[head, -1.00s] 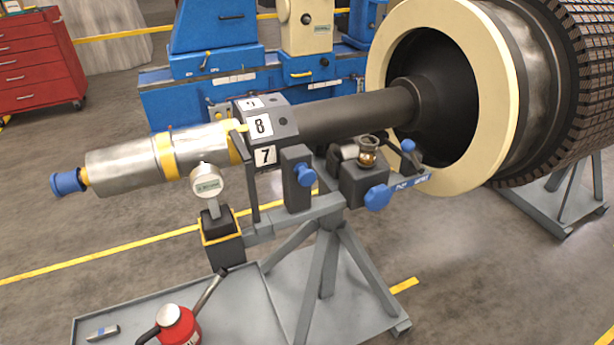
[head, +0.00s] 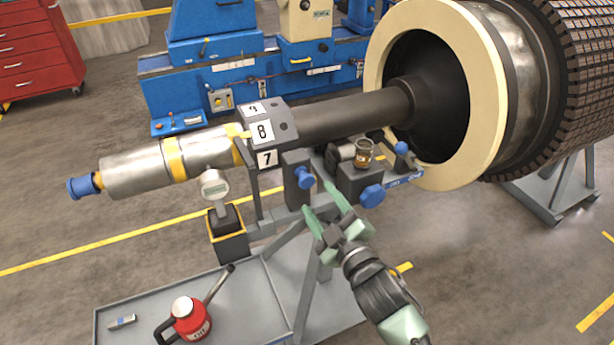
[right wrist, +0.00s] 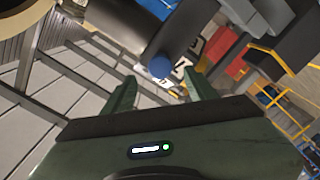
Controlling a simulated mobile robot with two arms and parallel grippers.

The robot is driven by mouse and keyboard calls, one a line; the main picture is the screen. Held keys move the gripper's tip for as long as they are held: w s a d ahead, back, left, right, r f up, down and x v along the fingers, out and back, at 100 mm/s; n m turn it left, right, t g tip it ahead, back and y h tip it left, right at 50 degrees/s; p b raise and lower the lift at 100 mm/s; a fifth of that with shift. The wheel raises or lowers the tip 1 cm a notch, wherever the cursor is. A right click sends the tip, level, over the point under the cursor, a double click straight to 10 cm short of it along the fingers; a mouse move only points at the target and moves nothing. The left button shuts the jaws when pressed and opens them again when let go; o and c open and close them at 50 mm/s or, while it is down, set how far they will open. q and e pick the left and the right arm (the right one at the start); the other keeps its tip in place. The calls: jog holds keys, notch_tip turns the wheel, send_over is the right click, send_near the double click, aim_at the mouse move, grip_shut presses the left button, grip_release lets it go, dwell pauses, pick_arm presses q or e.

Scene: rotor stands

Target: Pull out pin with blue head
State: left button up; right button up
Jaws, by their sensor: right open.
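A pin with a round blue head (head: 305,177) sticks out of a dark upright block (head: 294,192) below the numbered collar on the stand. My right gripper (head: 318,200) is open and empty, just below and in front of the blue head, with its green fingers pointing up toward it. In the right wrist view a blue round head (right wrist: 160,67) shows just beyond and between the open fingertips (right wrist: 164,84), apart from them. The pin's shaft is hidden in the block. My left gripper is not in view.
A larger blue knob (head: 372,196) and a smaller one (head: 402,147) sit to the right, near a glass oil cup (head: 363,154). A dial gauge (head: 213,187) stands left. A red can (head: 188,318) stands on the grey tray (head: 240,290) below.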

aim_at(308, 184)
jog(key=p+x, duration=0.1)
jog(key=x, duration=0.6)
jog(key=shift+w+a, duration=0.15)
jog(key=shift+w, duration=0.2)
grip_shut()
dwell(1.0)
